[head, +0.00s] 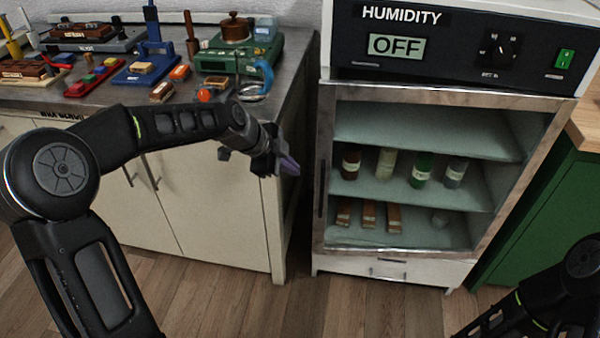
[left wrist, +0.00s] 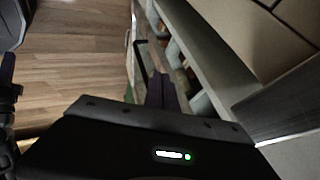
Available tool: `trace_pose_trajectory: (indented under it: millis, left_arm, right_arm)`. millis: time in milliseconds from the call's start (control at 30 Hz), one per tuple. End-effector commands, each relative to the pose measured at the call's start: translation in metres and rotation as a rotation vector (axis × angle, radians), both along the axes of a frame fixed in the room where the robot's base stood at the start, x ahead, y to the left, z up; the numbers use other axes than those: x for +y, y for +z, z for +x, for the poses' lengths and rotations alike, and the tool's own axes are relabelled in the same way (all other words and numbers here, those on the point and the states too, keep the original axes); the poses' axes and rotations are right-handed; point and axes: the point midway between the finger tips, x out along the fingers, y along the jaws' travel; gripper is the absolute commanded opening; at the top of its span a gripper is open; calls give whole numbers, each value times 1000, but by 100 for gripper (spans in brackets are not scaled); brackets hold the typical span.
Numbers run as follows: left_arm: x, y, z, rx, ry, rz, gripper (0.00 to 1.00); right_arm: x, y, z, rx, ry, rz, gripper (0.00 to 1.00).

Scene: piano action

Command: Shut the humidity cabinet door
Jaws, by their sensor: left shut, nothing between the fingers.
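The humidity cabinet (head: 395,265) stands right of centre in the head view, with a dark top panel reading HUMIDITY and OFF. Its framed glass door (head: 325,115) covers the front, with a dark upright handle (head: 322,190) on its left side. The door looks flush or nearly so; I cannot tell whether a small gap is left. My left gripper (head: 288,165) is shut and empty, left of the door's handle side and apart from it in the picture. Its dark fingers also show in the left wrist view (left wrist: 161,90). My right arm enters at lower right; its gripper is out of view.
Bottles (head: 421,170) and wooden pieces (head: 368,215) sit on the shelves behind the glass. A cream counter (head: 215,210) carrying tools stands to the left, with a narrow gap before the cabinet. A green cabinet (head: 540,215) stands right. Wooden floor is clear in front.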

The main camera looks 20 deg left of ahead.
Motion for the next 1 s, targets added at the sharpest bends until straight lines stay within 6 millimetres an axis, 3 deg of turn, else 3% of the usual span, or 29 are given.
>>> trace_pose_trajectory:
  millis: [467,633,833,900,1000]
  left_arm:
    - [-3,11,-2,-4,-11,0,0]
    - [-34,70,-8,-48,-75,47,0]
    - [-47,124,-44,-57,-4,86,0]
    - [-38,121,-58,-35,93,60,0]
    - [-28,99,-63,-3,195,17,0]
  right_arm:
    - [0,4,0,0,0,0,0]
    - [0,36,0,0,0,0,0]
    - [0,82,0,0,-1,1,0]
    - [0,87,0,-1,-1,1,0]
    - [0,79,0,1,-2,1,0]
